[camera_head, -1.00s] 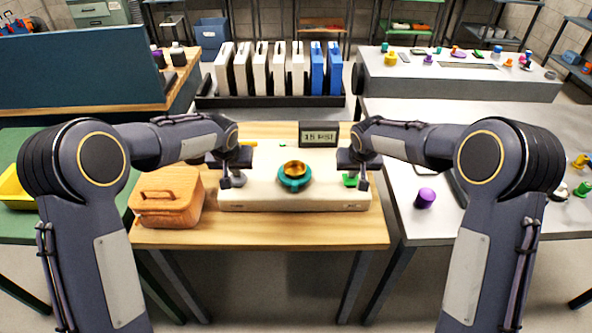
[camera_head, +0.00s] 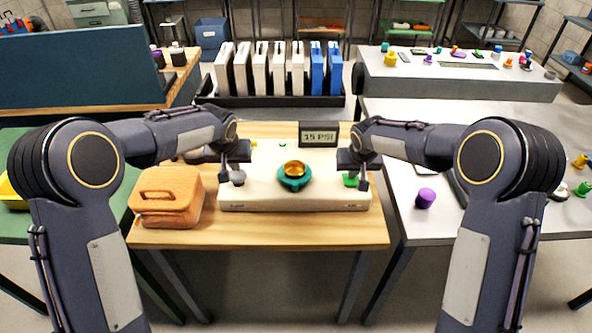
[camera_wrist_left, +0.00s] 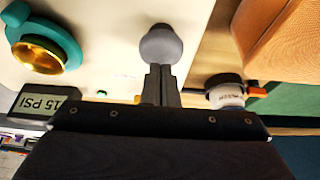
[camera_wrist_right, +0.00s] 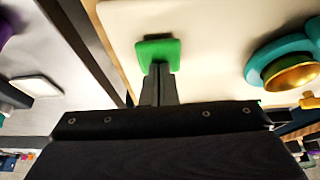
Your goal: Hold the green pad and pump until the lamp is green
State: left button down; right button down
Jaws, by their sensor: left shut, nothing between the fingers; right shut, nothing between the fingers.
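The cream box (camera_head: 295,204) on the wooden table carries a teal ring with a gold centre (camera_head: 295,176). The green pad (camera_head: 350,180) is at the box's right end and also shows in the right wrist view (camera_wrist_right: 157,52). My right gripper (camera_head: 363,183) is shut and empty, its tips against or just over the pad's edge. A round grey knob (camera_wrist_left: 161,45) is at the box's left end. My left gripper (camera_head: 234,168) is shut and empty, its tips at the knob; contact is unclear. A display (camera_head: 319,136) reads 15 PSI. A tiny green spot (camera_head: 283,146) sits behind the ring; I cannot tell whether it is the lamp.
A black rack (camera_head: 270,101) of white and blue cases is behind. A purple cylinder (camera_head: 425,197) stands on the grey table to the right. The wooden table's front strip is clear.

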pick_arm(q)
notch_tip(320, 180, up, 7)
dwell(0.6)
pick_arm(e)
notch_tip(320, 180, up, 7)
dwell(0.8)
